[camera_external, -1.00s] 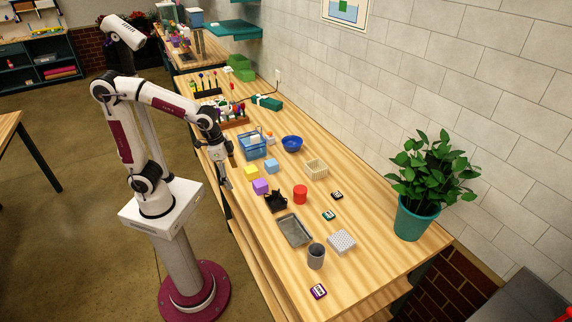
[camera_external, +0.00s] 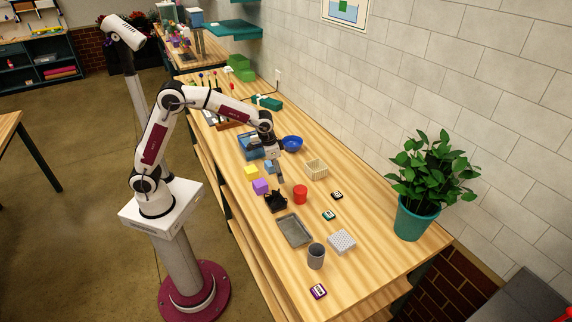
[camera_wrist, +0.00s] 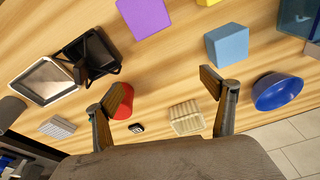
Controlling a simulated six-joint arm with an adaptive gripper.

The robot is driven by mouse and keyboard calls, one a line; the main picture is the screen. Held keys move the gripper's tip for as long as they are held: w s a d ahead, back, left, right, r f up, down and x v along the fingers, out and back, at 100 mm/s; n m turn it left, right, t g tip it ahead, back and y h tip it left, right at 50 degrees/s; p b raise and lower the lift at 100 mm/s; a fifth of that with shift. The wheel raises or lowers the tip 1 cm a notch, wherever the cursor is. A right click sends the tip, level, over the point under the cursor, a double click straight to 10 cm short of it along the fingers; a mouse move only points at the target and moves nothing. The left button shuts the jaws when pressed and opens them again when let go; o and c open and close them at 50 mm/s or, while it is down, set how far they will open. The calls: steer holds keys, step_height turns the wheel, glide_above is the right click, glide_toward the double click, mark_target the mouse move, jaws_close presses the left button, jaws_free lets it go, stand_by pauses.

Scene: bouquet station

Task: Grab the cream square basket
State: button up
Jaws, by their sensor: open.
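The cream square basket (camera_external: 316,169) stands on the wooden bench, to the right of my gripper in the external view. In the wrist view the basket (camera_wrist: 187,118) sits between my two fingers, further off and apart from them. Its slatted side and open top show. My gripper (camera_external: 277,173) is open and empty above the bench, near the light blue cube. In the wrist view the fingers of my gripper (camera_wrist: 166,88) are spread wide, one over the red cylinder and one near the blue bowl.
A blue bowl (camera_external: 292,143), a red cylinder (camera_external: 300,194), a light blue cube (camera_wrist: 227,45), a purple cube (camera_external: 261,186) and a black holder (camera_external: 276,201) stand close around.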

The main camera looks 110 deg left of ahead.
mark_target(311, 170)
steer(key=shift+n+t+y, duration=0.3)
steer(key=shift+n+y, duration=0.1)
steer(key=shift+n, duration=0.3)
steer(key=w+a+f, duration=0.1)
steer(key=w+a, duration=0.1)
steer(key=w+a+f, duration=0.1)
steer(key=w+a, duration=0.1)
steer(key=a, duration=0.1)
steer(key=w+a+f, duration=0.1)
steer(key=w+a, duration=0.1)
steer(key=a, duration=0.1)
steer(key=shift+w+f, duration=0.15)
steer(key=shift+f, duration=0.05)
steer(key=w+a+r+n+t, duration=0.1)
steer(key=w+a+r, duration=0.2)
steer(key=w+r, duration=0.1)
steer(key=shift+w+a+y, duration=0.2)
steer(key=shift+w+y, duration=0.1)
steer(key=shift+y, duration=0.1)
steer(key=shift+f, duration=0.1)
steer(key=shift+x, duration=1.25)
steer(key=shift+d+x, duration=0.15)
steer(key=shift+x, duration=1.15)
steer(key=shift+d+x, duration=0.15)
steer(key=shift+x, duration=1.15)
steer(key=shift+f, duration=0.1)
